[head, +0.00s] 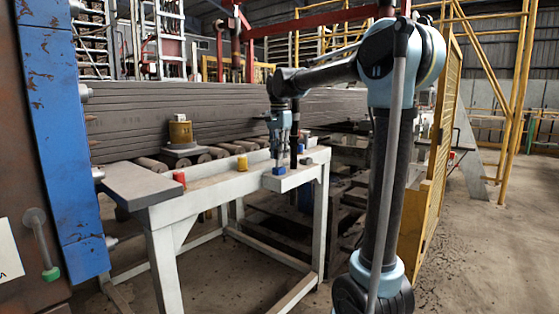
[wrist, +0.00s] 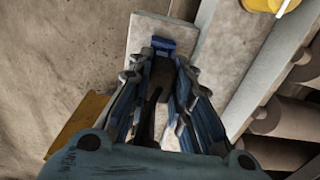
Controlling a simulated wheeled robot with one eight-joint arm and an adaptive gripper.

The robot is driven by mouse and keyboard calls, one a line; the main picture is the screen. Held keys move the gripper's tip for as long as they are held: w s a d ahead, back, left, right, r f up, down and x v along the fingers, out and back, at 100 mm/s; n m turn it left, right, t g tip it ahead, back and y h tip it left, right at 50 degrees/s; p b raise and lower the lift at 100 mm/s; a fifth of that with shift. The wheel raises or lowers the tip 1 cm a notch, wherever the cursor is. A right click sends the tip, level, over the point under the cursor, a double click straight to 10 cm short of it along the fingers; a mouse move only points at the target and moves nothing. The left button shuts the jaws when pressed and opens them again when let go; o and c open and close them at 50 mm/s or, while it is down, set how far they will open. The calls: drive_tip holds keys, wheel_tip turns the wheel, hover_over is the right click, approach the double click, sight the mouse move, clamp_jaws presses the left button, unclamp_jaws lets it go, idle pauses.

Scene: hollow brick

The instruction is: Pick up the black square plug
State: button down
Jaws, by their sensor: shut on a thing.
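My gripper (head: 281,158) points down over the front ledge of the pale table. In the wrist view, its two fingers (wrist: 163,65) close around a long dark piece (wrist: 157,88), which looks like the black square plug. The fingers hide much of its sides, so its square shape is hard to tell. A small blue block (wrist: 163,43) shows just beyond the fingertips. In the head view, the blue block (head: 279,171) is at the ledge just below the fingers, and I cannot tell whether they touch.
The pale table (head: 205,191) also bears a red piece (head: 179,179), a yellow piece (head: 242,162) and a small dark piece (head: 308,161). A larger yellow object (head: 180,132) stands behind, by the rollers (head: 205,154). A blue machine column (head: 62,130) rises at left, a yellow fence (head: 437,150) at right.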

wheel_tip(320, 180, up, 26)
drive_tip(key=shift+f, duration=0.15)
